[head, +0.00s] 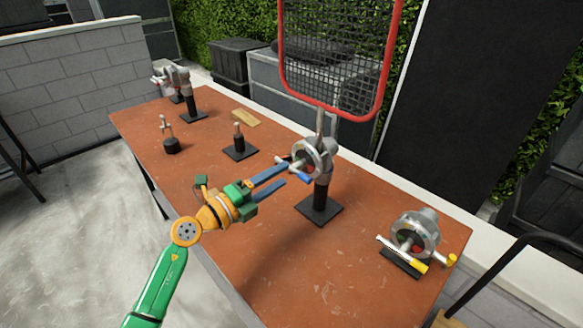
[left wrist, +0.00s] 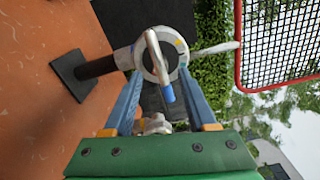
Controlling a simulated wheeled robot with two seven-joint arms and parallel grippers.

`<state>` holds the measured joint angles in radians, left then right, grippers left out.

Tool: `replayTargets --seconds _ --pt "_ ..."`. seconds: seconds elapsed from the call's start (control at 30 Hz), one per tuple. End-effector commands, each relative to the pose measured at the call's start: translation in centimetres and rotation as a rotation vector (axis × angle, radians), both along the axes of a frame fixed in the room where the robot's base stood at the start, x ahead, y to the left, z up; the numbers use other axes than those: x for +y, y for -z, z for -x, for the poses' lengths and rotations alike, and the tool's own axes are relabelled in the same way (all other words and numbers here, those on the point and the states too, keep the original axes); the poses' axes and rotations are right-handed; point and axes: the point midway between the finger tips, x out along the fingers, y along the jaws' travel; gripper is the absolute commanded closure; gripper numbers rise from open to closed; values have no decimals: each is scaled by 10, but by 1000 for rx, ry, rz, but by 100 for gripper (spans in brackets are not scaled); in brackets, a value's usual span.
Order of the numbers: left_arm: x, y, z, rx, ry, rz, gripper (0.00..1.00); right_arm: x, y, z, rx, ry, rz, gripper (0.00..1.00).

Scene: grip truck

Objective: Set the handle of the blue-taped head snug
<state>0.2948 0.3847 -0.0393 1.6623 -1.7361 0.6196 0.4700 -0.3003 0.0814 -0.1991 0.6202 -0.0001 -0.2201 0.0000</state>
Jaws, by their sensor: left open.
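The blue-taped head (head: 318,153) is a grey metal disc clamp on a black post with a square base plate (head: 318,209). Its T-handle (head: 297,172) has a blue end, which points down and right. In the left wrist view the head (left wrist: 176,57) is straight ahead, and the handle's bar (left wrist: 156,62) runs down to the blue tip (left wrist: 168,93). My left gripper (head: 287,173) is open, its two blue fingers pointing at the head. In the left wrist view the handle appears between the fingers (left wrist: 161,82); I cannot tell the depth or any contact. My right gripper is out of view.
A red-framed mesh (head: 378,88) rises on a rod from the blue-taped head. A yellow-taped head (head: 416,230) stands at right, another head (head: 178,77) at back left. Peg stands (head: 239,146) and a wooden block (head: 246,118) sit on the brown table (head: 280,250). Its front middle is clear.

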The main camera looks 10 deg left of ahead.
Motion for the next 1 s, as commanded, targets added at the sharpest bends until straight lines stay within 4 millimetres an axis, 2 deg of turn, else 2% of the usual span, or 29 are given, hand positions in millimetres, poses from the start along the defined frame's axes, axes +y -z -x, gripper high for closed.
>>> replayTargets --seconds 0.1,0.2,0.5,0.57,0.7,0.73,1.0 --pt "-14 -2 -20 -2 2 4 43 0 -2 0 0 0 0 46" --pt "-22 -1 -33 -2 0 5 43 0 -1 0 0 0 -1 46" --pt "-26 -1 -38 -2 0 3 43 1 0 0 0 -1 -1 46" --pt "-26 -1 -38 -2 0 3 56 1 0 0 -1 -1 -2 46" --pt "-26 -1 -38 -3 0 3 94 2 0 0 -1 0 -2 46" --pt "-26 -1 -38 -3 0 3 100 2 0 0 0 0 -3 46" --pt "-26 -1 -38 -8 0 -5 100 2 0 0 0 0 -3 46"
